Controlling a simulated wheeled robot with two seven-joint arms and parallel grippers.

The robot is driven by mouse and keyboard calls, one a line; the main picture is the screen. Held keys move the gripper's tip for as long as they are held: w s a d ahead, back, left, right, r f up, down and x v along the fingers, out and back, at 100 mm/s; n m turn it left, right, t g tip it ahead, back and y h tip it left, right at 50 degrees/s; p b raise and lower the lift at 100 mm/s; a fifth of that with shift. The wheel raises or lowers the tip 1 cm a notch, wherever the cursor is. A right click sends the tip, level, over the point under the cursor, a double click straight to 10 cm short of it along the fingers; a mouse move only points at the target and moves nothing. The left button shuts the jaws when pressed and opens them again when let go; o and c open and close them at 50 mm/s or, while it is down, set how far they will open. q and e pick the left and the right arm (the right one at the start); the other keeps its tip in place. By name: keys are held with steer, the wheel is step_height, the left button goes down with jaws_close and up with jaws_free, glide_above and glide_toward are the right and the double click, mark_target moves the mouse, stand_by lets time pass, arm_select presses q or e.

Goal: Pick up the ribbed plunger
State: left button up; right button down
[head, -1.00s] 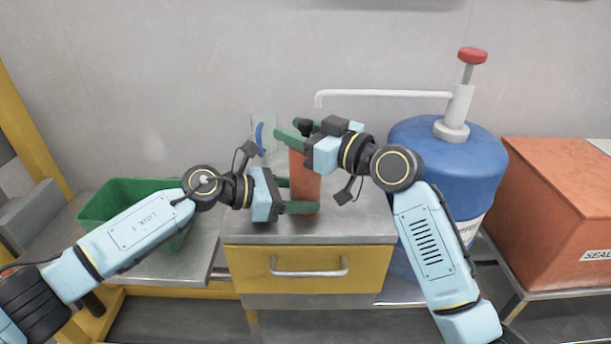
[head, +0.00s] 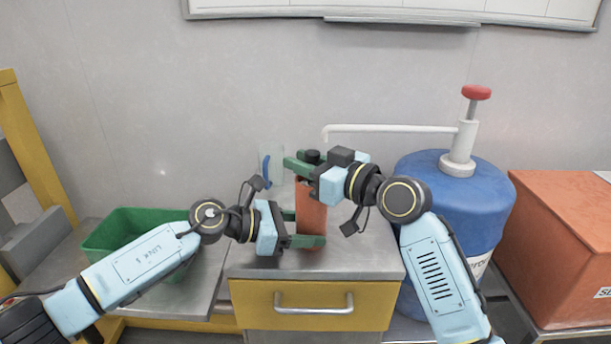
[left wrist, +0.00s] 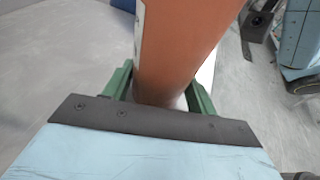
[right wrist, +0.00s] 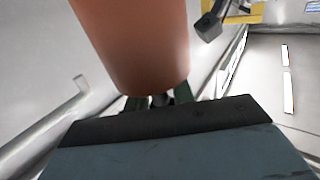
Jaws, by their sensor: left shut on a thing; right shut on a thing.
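An orange cylinder (head: 310,212) stands upright on the metal counter; it also shows in the left wrist view (left wrist: 180,45) and right wrist view (right wrist: 135,40). My left gripper (head: 307,230) is shut around its lower part, with one finger in front and the other mostly hidden behind. A dark knob (head: 312,155) shows at the cylinder's top. My right gripper (head: 304,163) is shut at the top on this knob, which shows small between its green fingers in the right wrist view (right wrist: 161,99). It may be the plunger's top; no ribs are visible.
A clear container (head: 271,158) with a blue part stands behind the cylinder. A green bin (head: 122,232) is at left. A blue drum (head: 450,195) with a white red-topped pump stands close at right, beside an orange box (head: 560,235). The counter's front right is bare.

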mark_target(303, 181)
step_height(303, 181, up, 17)
steer(key=shift+r, duration=0.1)
arm_select(q)
steer(key=o, duration=0.8)
steer(key=shift+o, duration=0.2)
